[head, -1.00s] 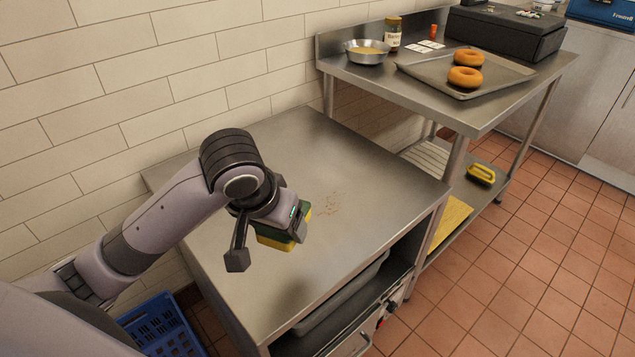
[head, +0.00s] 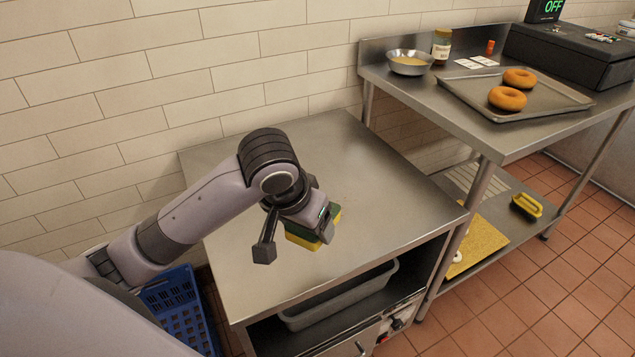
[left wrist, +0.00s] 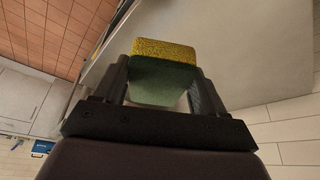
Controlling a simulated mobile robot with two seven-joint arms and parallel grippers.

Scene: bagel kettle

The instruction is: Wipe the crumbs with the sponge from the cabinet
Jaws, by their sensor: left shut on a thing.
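My left gripper (head: 316,226) is shut on a green and yellow sponge (head: 302,241) over the steel cabinet top (head: 375,165). In the left wrist view the sponge (left wrist: 163,78) sits between the two fingers, its yellow side toward the top of the picture. I cannot tell whether the sponge touches the surface. I cannot make out crumbs clearly on the cabinet top now. My right gripper is not in view.
A grey bin (head: 340,296) sits inside the open cabinet below. A steel table to the right bears a metal bowl (head: 410,63), a jar (head: 441,46) and a tray (head: 555,100) with two bagels. A blue crate (head: 182,312) stands on the floor at left.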

